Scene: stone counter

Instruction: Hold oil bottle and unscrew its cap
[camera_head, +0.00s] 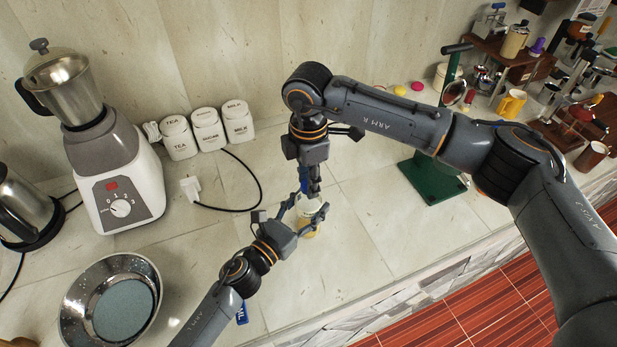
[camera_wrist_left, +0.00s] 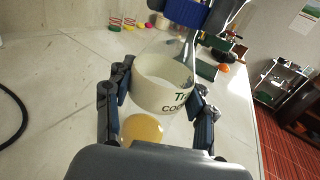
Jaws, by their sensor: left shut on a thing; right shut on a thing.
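The oil bottle (camera_head: 309,229) has a white label band and a yellowish lower part. It also shows in the left wrist view (camera_wrist_left: 160,86), with part of its lettering visible. My left gripper (camera_wrist_left: 158,82) is shut around the bottle, one finger on each side of the label; it also shows in the head view (camera_head: 312,216). My right gripper (camera_head: 307,184) comes down from above the bottle and is shut on the blue cap (camera_wrist_left: 186,11). The cap is mostly hidden in the head view. I cannot tell whether cap and bottle neck are touching.
A blender (camera_head: 118,180) and a metal bowl (camera_head: 75,299) stand at the left. White canisters (camera_head: 207,131) stand by the wall, with a black cable on the counter. A green stand (camera_head: 432,181) is at the right. The counter around the bottle is clear; its front edge is nearby.

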